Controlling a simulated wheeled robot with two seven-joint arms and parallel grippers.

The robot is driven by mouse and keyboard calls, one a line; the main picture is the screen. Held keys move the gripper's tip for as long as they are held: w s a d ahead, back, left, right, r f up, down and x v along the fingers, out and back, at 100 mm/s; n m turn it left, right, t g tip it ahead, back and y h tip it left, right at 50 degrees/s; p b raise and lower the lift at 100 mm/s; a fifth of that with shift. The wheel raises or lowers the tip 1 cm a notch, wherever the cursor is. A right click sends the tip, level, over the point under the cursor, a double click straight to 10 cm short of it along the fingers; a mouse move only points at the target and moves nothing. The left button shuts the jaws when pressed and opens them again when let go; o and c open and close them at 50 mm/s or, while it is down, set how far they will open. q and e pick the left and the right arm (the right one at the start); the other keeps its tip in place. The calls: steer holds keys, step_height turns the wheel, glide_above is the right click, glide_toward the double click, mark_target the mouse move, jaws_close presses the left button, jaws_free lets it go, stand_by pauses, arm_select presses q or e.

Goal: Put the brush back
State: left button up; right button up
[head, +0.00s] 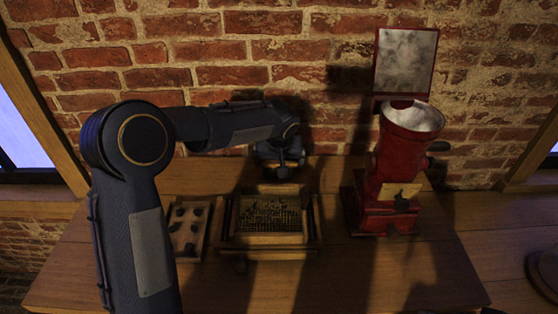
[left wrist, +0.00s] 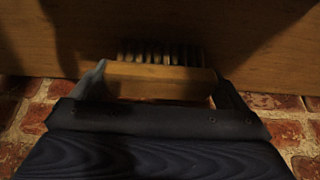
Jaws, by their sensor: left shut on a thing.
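In the left wrist view, the brush (left wrist: 160,82) has a pale wooden back and a row of short bristles along its far side. My left gripper (left wrist: 160,90) is shut on it, with one finger at each end of the wooden back. The bristles are near a brown wooden surface; I cannot tell whether they touch it. In the head view, my left gripper (head: 281,170) is at the back of the table, near the brick wall and behind the mesh tray. The brush is not clearly visible there. My right gripper is not in view.
A wooden tray with a mesh (head: 231,240) stands in the middle of the wooden table (head: 440,275). A smaller tray with dark lumps (head: 188,228) is left of it. A tall red grinder (head: 372,192) with a raised lid stands to the right. The front right of the table is clear.

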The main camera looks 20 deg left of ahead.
arm_select(q)
steer(key=shift+f, duration=0.1)
steer(key=o, duration=0.6)
